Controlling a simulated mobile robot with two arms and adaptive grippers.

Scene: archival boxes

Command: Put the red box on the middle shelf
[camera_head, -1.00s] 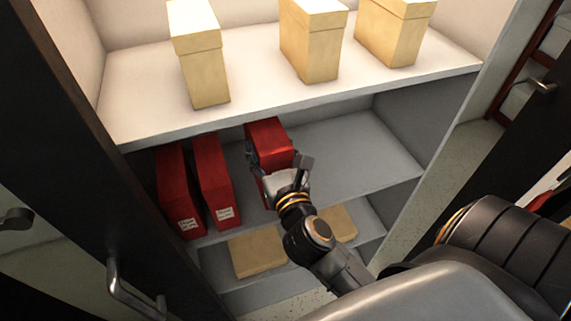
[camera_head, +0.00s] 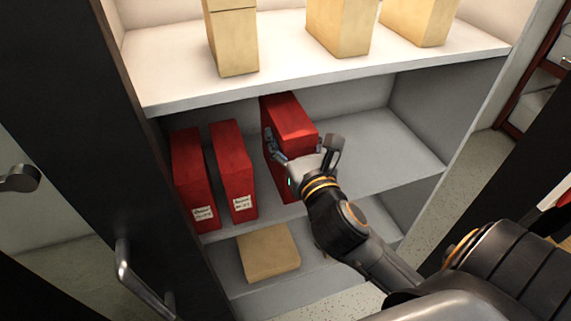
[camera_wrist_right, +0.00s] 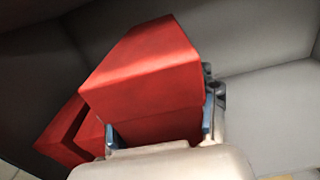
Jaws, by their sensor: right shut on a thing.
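A red box (camera_head: 289,117) stands upright in the middle shelf (camera_head: 382,140) compartment, to the right of two other red boxes. My right gripper (camera_head: 303,148) is shut on the front part of this box. In the right wrist view the red box (camera_wrist_right: 145,75) sits between the blue-padded fingers of the gripper (camera_wrist_right: 160,135). The gripper hides part of its front, and I cannot tell whether its base touches the shelf. My left gripper is not in view.
Two labelled red boxes (camera_head: 192,178) (camera_head: 233,170) stand at the shelf's left. Beige boxes (camera_head: 234,40) stand on the shelf above. A flat beige box (camera_head: 268,252) lies below. The middle shelf's right side is free. A dark door with a handle (camera_head: 135,275) stands open at left.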

